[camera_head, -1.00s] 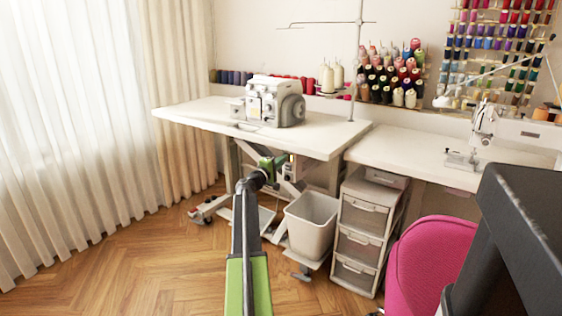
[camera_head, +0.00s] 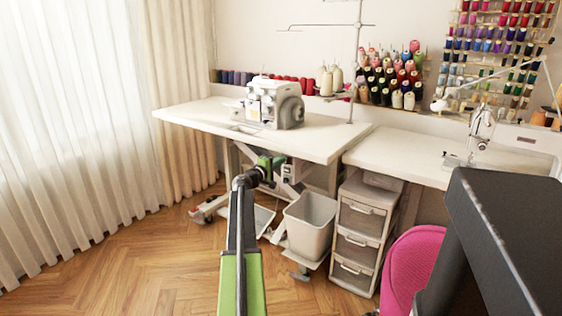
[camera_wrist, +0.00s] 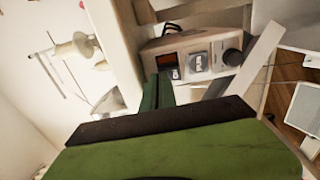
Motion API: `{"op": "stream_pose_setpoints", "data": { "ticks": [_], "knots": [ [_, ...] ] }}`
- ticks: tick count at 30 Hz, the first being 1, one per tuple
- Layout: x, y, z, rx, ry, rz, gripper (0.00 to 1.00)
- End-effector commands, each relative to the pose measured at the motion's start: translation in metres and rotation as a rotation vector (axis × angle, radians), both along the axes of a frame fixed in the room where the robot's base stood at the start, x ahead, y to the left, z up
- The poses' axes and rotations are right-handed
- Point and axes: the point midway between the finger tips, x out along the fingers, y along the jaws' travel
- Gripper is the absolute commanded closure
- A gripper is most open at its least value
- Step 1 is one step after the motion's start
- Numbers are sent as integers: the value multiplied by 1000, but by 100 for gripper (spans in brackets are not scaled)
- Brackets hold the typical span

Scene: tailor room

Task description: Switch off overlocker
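The white overlocker (camera_head: 275,103) stands on the left table. Its control box (camera_head: 289,172) hangs under the table. My gripper (camera_head: 272,163) is under the table's front edge, close to the box. In the wrist view my dark green gripper fingers (camera_wrist: 158,90) look together and empty, with their tips near the box's left end by the dark button. Whether they touch it cannot be told.
The white table top (camera_head: 320,143) lies above my arm. Table legs and braces stand around the box. A grey bin (camera_head: 311,225) and a drawer unit (camera_head: 358,235) stand to the right. A pink chair (camera_head: 408,265) is at the lower right. The wooden floor at left is clear.

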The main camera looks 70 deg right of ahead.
Motion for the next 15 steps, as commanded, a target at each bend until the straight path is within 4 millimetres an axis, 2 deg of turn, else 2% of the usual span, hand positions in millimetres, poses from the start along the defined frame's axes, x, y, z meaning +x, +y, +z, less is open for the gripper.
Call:
{"op": "stream_pose_setpoints", "data": {
  "ticks": [3,9,15],
  "knots": [
    [8,34,5,-2,-3,-1,100],
    [22,82,5,-1,-3,-5,100],
    [34,115,5,0,-3,-6,100]
  ]
}}
